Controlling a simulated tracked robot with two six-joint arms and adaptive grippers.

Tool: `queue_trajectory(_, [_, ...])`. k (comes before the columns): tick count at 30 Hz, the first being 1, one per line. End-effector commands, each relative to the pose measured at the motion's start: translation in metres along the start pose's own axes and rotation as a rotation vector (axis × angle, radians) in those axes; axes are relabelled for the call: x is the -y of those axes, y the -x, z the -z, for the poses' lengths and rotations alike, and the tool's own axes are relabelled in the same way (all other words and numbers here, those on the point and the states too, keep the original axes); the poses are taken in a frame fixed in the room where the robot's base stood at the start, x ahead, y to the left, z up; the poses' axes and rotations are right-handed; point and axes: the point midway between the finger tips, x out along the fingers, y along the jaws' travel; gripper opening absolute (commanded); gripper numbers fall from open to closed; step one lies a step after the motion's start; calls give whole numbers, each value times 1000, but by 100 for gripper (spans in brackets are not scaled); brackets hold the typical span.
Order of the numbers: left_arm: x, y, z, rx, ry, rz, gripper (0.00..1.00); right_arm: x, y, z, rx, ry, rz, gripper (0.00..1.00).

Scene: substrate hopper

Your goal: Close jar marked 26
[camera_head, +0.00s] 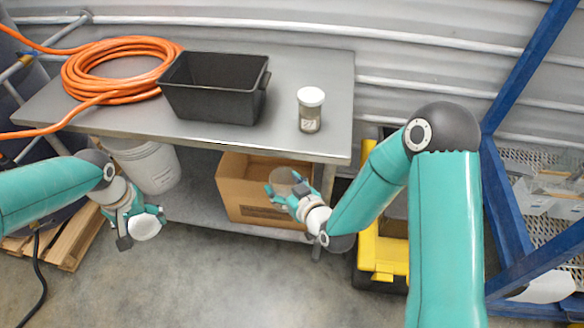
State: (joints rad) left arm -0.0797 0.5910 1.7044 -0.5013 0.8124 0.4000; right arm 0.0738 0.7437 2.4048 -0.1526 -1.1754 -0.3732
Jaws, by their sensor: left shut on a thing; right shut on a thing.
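My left gripper (141,222) is shut on a white round lid (147,227), held in the air in front of the table. My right gripper (284,188) is shut on a clear jar (285,180) with a brownish look and no white lid visible on it. The jar is held in front of the lower shelf, to the right of the lid and apart from it. Another jar (310,112) with a white lid on stands upright on the table. Its label is too small to read, and no number shows on the held jar.
The grey table (335,95) carries a black bin (213,100) and a coiled orange hose (115,70). Below are a white bucket (150,168) and a cardboard box (240,195). A yellow and black case (385,258) and blue frame (510,215) stand right. Open air lies between the grippers.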

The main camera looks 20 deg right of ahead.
Motion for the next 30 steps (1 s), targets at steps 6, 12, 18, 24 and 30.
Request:
queue_trajectory(6, [0, 0, 0, 0, 0, 0, 61, 57, 16, -12, 0, 80, 221, 9])
queue_trajectory(12, [0, 0, 0, 0, 0, 0, 61, 98, 26, -20, -1, 138, 378, 9])
queue_trajectory(18, [0, 0, 0, 0, 0, 0, 61, 115, 31, -24, -2, 163, 448, 9])
queue_trajectory(24, [0, 0, 0, 0, 0, 0, 61, 117, 32, -24, -2, 166, 456, 9])
queue_trajectory(30, [0, 0, 0, 0, -3, -1, 61, 117, 32, -24, -1, 166, 455, 9])
